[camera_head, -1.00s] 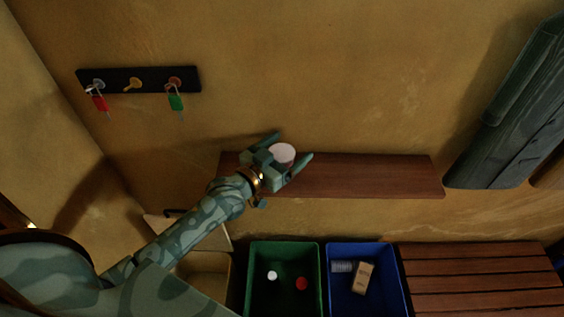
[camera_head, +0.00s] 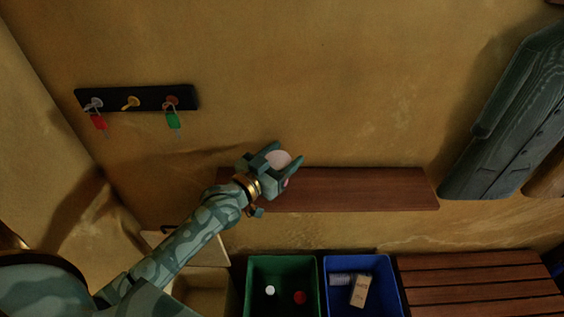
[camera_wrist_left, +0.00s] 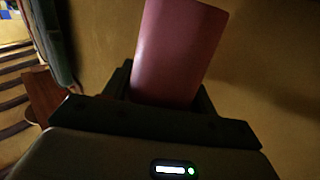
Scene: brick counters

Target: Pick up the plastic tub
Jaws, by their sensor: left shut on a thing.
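The plastic tub (camera_head: 279,158) is pink with a pale top. In the head view it sits between the fingers of my left gripper (camera_head: 285,158), over the left part of the brown wall shelf (camera_head: 350,190). My left gripper is shut on the tub. In the left wrist view the tub's smooth pink side (camera_wrist_left: 180,50) rises from between the dark fingers, and its lower part is hidden by the gripper. I cannot tell how far it is from the shelf. My right gripper is not in view.
A black key rack (camera_head: 138,98) hangs at the upper left. Below the shelf stand a green bin (camera_head: 282,262) and a blue bin (camera_head: 392,272), both with small items. A slatted wooden bench (camera_head: 480,278) is at the lower right. A dark coat (camera_head: 505,125) hangs at right.

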